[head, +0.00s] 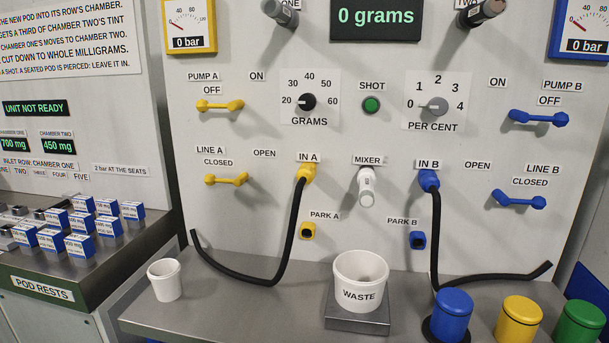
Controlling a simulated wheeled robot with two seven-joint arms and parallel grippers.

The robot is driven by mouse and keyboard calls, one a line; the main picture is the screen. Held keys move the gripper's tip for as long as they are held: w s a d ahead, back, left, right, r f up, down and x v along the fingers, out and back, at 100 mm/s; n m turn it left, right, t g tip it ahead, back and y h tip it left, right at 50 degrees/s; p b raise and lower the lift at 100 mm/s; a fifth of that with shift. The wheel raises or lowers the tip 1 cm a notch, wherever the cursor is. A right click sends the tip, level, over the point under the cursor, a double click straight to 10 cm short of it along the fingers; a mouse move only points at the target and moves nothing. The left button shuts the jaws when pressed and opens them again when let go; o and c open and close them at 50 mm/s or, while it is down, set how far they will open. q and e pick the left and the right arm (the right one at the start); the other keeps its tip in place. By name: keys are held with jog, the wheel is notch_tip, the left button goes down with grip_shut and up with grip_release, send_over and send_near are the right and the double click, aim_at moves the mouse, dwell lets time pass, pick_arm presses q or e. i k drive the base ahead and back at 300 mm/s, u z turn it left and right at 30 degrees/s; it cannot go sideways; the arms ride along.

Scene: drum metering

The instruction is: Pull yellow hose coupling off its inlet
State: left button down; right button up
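The yellow hose coupling (306,174) sits on the inlet labelled IN A on the grey panel. A black hose (292,230) hangs from it, curves down to the bench and runs left to a free end. The inlet itself is hidden behind the coupling. The yellow PARK A holder (308,231) is below the coupling on the panel, with no hose on it. Neither of my grippers is in view.
A blue coupling (429,180) with its hose is on IN B. The white mixer spout (366,186) is between the inlets, above the WASTE bucket (360,281). A white cup (164,280) stands at left. Blue, yellow and green canisters (519,320) stand at right.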

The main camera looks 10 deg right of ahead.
aim_at(307, 171)
jog(key=u, duration=1.9)
jog(key=i, duration=2)
jog(key=z, duration=2.8)
